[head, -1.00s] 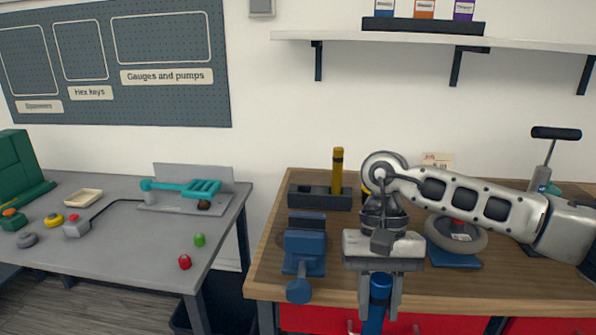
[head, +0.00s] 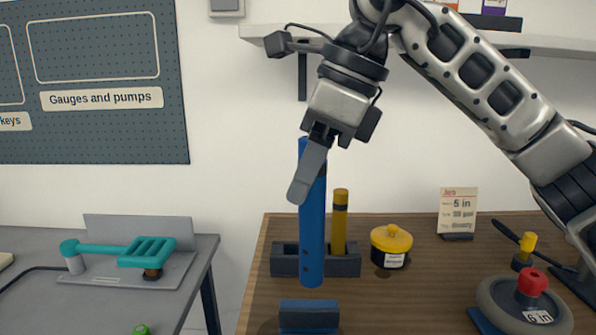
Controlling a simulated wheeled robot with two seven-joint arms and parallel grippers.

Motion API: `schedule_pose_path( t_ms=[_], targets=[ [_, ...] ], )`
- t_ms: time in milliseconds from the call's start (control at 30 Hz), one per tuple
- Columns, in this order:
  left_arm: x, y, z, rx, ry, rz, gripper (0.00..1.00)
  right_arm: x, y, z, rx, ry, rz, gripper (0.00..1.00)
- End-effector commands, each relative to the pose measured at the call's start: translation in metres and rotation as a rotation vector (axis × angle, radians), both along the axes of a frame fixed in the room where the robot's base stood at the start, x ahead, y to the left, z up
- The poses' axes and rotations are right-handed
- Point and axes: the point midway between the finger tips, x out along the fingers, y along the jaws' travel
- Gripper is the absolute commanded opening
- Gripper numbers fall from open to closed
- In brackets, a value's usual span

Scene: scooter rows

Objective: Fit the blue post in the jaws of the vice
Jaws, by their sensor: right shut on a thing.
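My right gripper (head: 309,170) is shut on the blue post (head: 313,235), near its upper part. The post hangs close to upright, its lower end in the air above the vice in the picture. The blue vice (head: 309,306) stands on the wooden bench at the bottom of the view. Only its top shows; the rest is cut off by the frame edge, and I cannot tell how wide its jaws are open. My left gripper is not in view.
Behind the post, a dark rack (head: 285,262) holds a yellow post (head: 340,222). A yellow-lidded jar (head: 390,246), a card (head: 457,212) and a wheel (head: 525,308) are on the wooden bench (head: 420,290). A grey table (head: 203,255) with a teal tool (head: 150,251) is at left.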

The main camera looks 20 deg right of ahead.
Motion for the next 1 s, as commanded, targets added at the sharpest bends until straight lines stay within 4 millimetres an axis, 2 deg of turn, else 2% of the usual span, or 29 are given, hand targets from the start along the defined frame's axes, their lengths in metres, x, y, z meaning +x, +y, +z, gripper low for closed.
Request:
schedule_pose_path(
  t_ms=[167,400,700,1000],
  targets=[
    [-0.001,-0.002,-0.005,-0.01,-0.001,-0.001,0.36,0.0,0.0,-0.007,0.001,-0.001,-0.004,0.0],
    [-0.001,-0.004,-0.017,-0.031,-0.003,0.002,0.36,0.0,0.0,-0.028,0.002,-0.001,-0.003,0.0],
    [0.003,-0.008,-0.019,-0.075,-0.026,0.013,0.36,0.0,0.0,-0.053,0.002,-0.001,-0.002,0.0],
    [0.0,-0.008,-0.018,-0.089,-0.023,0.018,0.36,0.0,0.0,-0.056,0.002,-0.001,-0.002,0.0]
  ],
)
